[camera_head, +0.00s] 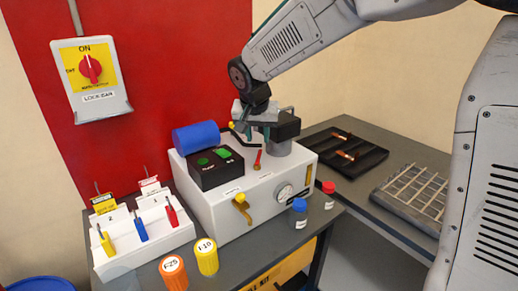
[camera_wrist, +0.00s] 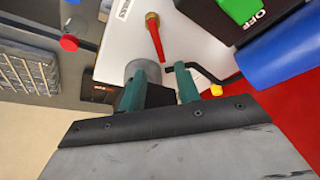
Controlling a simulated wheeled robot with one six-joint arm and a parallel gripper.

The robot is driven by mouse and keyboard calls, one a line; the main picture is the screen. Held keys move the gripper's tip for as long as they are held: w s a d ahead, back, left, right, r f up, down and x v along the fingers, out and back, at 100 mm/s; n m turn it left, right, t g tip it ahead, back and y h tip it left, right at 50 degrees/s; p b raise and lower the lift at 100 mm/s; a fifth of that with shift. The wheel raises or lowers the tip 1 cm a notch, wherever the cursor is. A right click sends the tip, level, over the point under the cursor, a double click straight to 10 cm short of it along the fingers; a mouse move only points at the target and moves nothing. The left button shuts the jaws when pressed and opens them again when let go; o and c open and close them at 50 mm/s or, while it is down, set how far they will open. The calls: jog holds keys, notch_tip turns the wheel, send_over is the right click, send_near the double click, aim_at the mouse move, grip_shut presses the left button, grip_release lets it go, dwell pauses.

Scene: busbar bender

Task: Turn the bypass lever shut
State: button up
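The bypass lever is a red handle (camera_head: 258,160) with a brass pivot on top of the white machine box (camera_head: 222,205). It also shows in the wrist view (camera_wrist: 156,40), beside a partly cut-off label ending in "PASS". My gripper (camera_head: 257,138) is above the box top, near the lever. In the wrist view its two teal fingers (camera_wrist: 160,72) are apart with nothing held between them. The red end of the lever points towards the gap between the fingertips. I cannot tell how far above the lever they are.
A black bent rod (camera_wrist: 198,74) lies close to one finger. A grey cylinder (camera_head: 278,149) stands behind the lever. A blue cylinder (camera_head: 196,137) and a black box with green buttons (camera_head: 215,166) are on the left.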

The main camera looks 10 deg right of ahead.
aim_at(259, 154)
jog(key=x, duration=0.6)
jog(key=shift+w+f, duration=0.1)
jog(key=shift+f, duration=0.15)
grip_shut()
